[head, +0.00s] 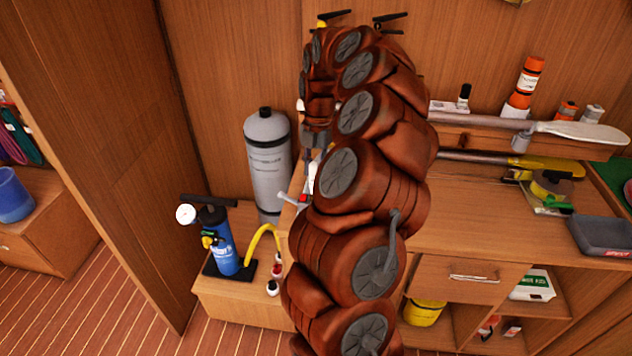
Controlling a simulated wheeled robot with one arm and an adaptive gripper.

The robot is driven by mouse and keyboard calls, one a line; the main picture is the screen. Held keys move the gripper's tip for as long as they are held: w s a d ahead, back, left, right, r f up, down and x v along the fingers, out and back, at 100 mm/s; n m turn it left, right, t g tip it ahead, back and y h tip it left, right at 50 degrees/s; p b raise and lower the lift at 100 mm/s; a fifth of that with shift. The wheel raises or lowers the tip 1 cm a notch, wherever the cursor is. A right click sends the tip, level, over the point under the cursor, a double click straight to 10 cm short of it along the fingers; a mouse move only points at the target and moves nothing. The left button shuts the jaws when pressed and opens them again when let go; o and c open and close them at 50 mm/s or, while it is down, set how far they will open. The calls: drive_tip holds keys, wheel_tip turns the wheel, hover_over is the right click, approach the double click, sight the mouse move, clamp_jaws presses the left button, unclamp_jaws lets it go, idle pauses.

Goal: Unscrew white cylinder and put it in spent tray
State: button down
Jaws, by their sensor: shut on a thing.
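My gripper (313,158) points down at the left side of my arm, at the left end of the wooden bench. It is shut on what looks like the white cylinder (312,175), a small white piece of which only a sliver shows. A red part (303,198) with a grey lever lies just below it; whether the white piece is still joined to it I cannot tell. My arm hides most of this spot.
A tall grey tank (267,165) stands left of my gripper. A blue pump (222,250) with a gauge and yellow hose stands on a low box. Orange bottles (530,78), a paddle (575,131) and a tape roll (552,184) are on the right. The bench's middle is fairly clear.

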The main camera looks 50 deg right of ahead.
drive_tip(key=shift+r+p, duration=1.1)
drive_tip(key=shift+r, duration=1.4)
